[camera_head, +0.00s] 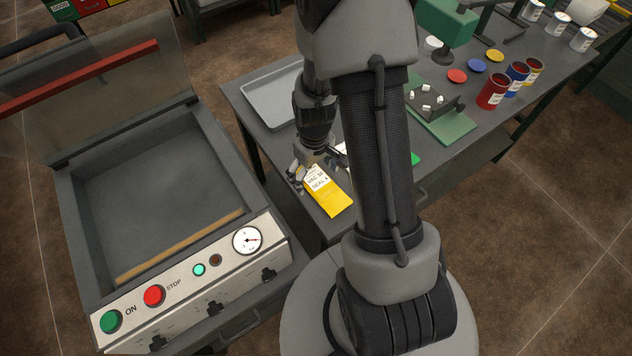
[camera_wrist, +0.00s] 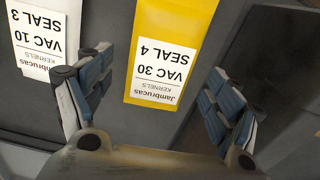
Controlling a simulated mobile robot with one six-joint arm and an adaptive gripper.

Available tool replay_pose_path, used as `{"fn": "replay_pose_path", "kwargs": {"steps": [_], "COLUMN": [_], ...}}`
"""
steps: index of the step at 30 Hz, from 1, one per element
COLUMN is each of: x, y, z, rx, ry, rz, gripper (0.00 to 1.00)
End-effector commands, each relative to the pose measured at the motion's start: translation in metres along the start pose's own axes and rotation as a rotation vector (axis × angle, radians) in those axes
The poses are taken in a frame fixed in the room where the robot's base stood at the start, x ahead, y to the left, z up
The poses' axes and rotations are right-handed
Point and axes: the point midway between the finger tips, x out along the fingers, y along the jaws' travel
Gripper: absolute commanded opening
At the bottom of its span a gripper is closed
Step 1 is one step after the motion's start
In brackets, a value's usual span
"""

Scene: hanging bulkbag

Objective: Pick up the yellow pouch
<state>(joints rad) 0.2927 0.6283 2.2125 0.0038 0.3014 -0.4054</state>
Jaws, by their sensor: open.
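The yellow pouch (camera_head: 329,197) lies on the dark table near its front left corner. Its white label shows in the wrist view (camera_wrist: 158,62) and reads "Jambrucas KERNELS VAC 30 SEAL 4". My gripper (camera_head: 314,172) is just above the pouch's far end in the head view. In the wrist view my gripper (camera_wrist: 155,98) is open, one finger on each side of the pouch and apart from it. Nothing is between the fingers' pads in their grip. How high the fingertips are above the table is hard to tell.
A white pouch (camera_wrist: 38,40) labelled "VAC 10 SEAL 3" lies beside the left finger. A grey tray (camera_head: 274,98) is behind. A vacuum sealer (camera_head: 195,270) with raised lid stands left. Red and blue cans (camera_head: 493,92) stand at the far right.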

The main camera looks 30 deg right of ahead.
Motion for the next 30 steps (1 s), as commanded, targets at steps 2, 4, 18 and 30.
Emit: {"fn": "replay_pose_path", "kwargs": {"steps": [2,4,18,30], "x": [0.0080,0.0082,0.0070,0.0071], "y": [0.0000,0.0001,0.0001,0.0000], "z": [0.0000,-0.0004,-0.0003,-0.0002], "rx": [0.000,0.000,0.000,0.000], "ry": [0.000,0.002,0.001,0.001], "rz": [-0.001,0.000,0.000,0.000], "gripper": [0.83,0.83,0.61,0.35]}}
